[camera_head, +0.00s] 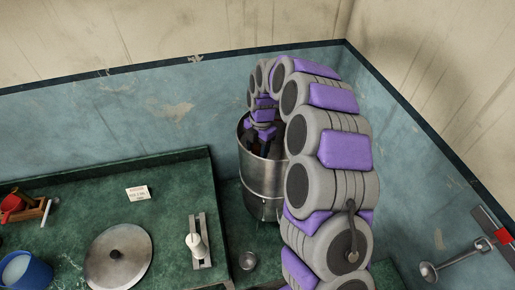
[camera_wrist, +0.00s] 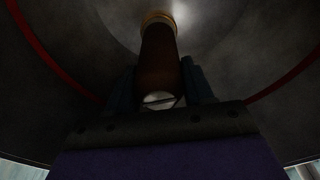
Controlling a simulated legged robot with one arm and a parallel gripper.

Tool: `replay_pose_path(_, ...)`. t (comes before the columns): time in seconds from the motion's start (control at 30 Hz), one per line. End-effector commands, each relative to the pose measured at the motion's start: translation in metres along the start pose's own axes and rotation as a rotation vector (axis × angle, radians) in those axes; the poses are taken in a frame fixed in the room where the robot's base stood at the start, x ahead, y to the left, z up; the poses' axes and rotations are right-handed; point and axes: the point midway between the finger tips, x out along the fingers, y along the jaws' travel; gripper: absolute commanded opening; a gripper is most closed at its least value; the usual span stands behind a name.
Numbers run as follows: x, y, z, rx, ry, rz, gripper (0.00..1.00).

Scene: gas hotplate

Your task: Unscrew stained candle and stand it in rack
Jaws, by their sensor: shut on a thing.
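The stained candle (camera_wrist: 160,50) is a brown cylinder inside the metal vessel (camera_head: 263,183). In the wrist view its far end meets a brass-coloured ring at the vessel's floor, and a pale disc shows at its near end. My gripper (camera_wrist: 158,84) is shut on the candle, one dark finger on each side. In the head view my gripper (camera_head: 264,138) reaches down into the vessel's open top, and the candle is hidden there. A grey metal rack (camera_head: 202,222) lies on the green counter with a white candle (camera_head: 195,246) in it.
A round metal lid (camera_head: 118,256) lies left of the rack. A small metal cup (camera_head: 248,261) is near the vessel; a ladle (camera_head: 455,262) is at right.

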Motion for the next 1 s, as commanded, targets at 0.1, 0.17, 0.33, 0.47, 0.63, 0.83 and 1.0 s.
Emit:
replay_pose_path(0.1, -0.0006, 0.0024, 0.0013, -0.092, -0.006, -0.005, 0.20)
replay_pose_path(0.17, -0.0006, 0.0023, 0.0012, -0.113, -0.006, -0.008, 0.20)
replay_pose_path(0.33, -0.0006, 0.0022, 0.0012, -0.117, -0.006, -0.009, 0.20)
replay_pose_path(0.47, -0.0007, 0.0024, 0.0011, -0.135, -0.006, -0.011, 0.20)
replay_pose_path(0.63, -0.0009, 0.0022, 0.0006, -0.320, -0.005, -0.035, 0.20)
replay_pose_path(0.83, -0.0015, 0.0017, 0.0000, -0.529, -0.005, -0.062, 0.19)
replay_pose_path(1.0, -0.0011, 0.0017, -0.0001, -0.566, -0.005, -0.065, 0.19)
